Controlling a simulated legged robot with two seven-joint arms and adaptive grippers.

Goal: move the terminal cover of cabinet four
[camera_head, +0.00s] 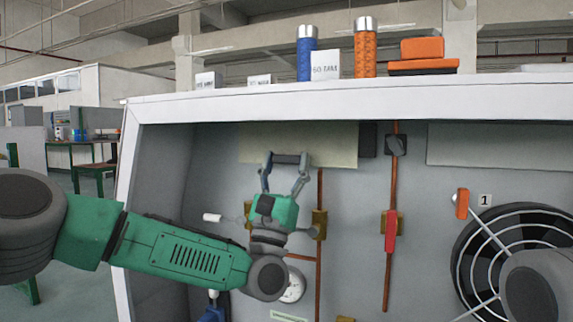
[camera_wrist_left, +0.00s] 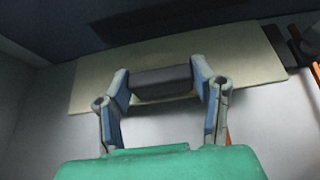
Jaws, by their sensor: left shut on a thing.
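The terminal cover is a pale beige panel (camera_head: 330,135) on the upper back wall inside the cabinet, below its top edge. It also shows in the left wrist view (camera_wrist_left: 245,68). A dark handle (camera_head: 287,158) is at the panel's lower part. My left gripper (camera_head: 286,162) is shut on this handle, with one finger at each end of it. In the left wrist view the dark handle (camera_wrist_left: 161,82) sits between the blue-grey fingers. I cannot tell whether the panel is flush with the wall. My right gripper is not in view.
Copper pipes (camera_head: 319,240) run down the back wall below and right of the panel. A red-handled valve (camera_head: 390,232) and a fan (camera_head: 520,255) are at the right. Bottles (camera_head: 365,50) and orange boxes (camera_head: 422,58) stand on the cabinet top (camera_head: 450,98). The cabinet's left wall (camera_head: 160,190) is close to my arm.

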